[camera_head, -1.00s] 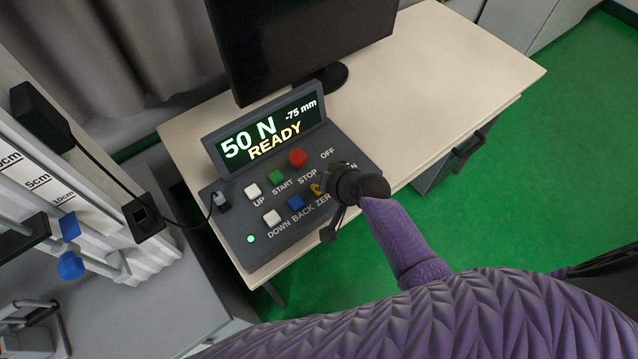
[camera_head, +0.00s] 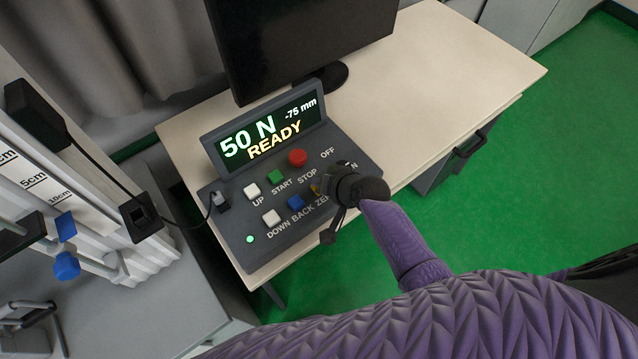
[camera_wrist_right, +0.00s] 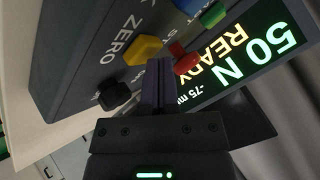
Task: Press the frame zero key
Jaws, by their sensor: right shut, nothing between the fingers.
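The control box (camera_head: 235,243) stands on the table with its display reading 50 N, -75 mm and READY. The yellow key (camera_wrist_right: 143,50) is beside the ZERO label in the right wrist view. In the head view my right gripper hides most of this yellow key (camera_head: 315,189). My right gripper (camera_head: 322,186) is over the box's right part, its fingers shut with nothing between them. In the wrist view its fingertips (camera_wrist_right: 158,65) are close beside the yellow key; whether they touch it I cannot tell. My left gripper is out of view.
Red (camera_head: 298,158), green (camera_head: 276,177), blue (camera_head: 296,202) and two white keys are close by. A black knob (camera_wrist_right: 114,95) is near the fingers. A monitor (camera_head: 300,40) stands behind the box. The table's right part (camera_head: 450,80) is clear.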

